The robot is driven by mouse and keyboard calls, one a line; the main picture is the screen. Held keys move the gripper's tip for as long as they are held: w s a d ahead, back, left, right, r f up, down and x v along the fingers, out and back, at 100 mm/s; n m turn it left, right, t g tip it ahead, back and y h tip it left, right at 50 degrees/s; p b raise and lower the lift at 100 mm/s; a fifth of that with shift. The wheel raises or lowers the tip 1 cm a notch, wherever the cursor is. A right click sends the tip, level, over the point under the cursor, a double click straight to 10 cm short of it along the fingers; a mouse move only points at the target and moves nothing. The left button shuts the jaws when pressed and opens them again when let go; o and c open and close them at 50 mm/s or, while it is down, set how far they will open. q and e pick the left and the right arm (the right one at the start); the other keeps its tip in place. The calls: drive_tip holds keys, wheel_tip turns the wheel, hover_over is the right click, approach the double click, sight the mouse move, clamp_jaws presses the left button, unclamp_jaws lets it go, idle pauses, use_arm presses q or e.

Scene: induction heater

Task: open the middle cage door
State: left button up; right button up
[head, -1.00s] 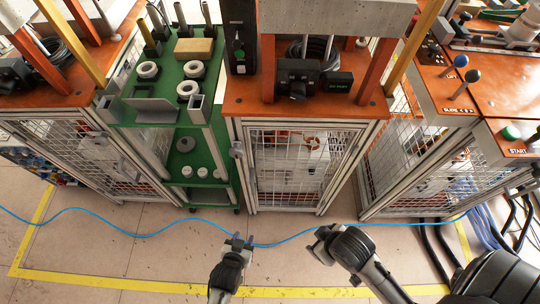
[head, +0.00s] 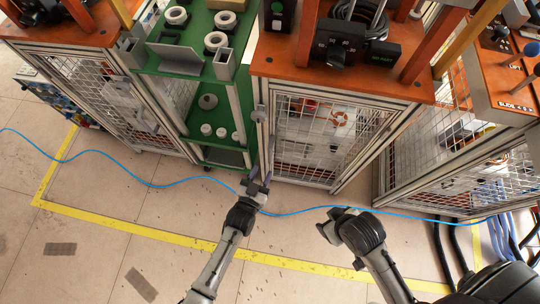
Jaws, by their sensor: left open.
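The middle cage door (head: 318,140), a wire-mesh panel in a pale metal frame, is below the orange top of the middle cabinet. It looks shut. A small silver knob or latch (head: 259,114) sits at its upper left edge. My left gripper (head: 260,184) is open and empty, with its fingers pointing up the picture toward the door's lower left corner. It appears apart from the door and below the knob.
A green shelf cart (head: 205,72) with rings and blocks stands close to the left of the door. Other mesh cages stand left and right. A blue cable (head: 175,185) crosses the tiled floor in front, inside a yellow line (head: 130,232).

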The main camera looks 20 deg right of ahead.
sight(269, 157)
use_arm(q)
drive_tip(key=b+x, duration=0.2)
drive_tip(key=x, duration=0.4)
drive_tip(key=shift+f, duration=0.15)
drive_tip(key=shift+w+d+b, duration=0.4)
drive_tip(key=shift+w+b, duration=0.1)
drive_tip(key=shift+w+d, duration=0.15)
drive_tip(key=shift+d, duration=0.1)
drive_tip(key=shift+c, duration=0.4)
clamp_jaws()
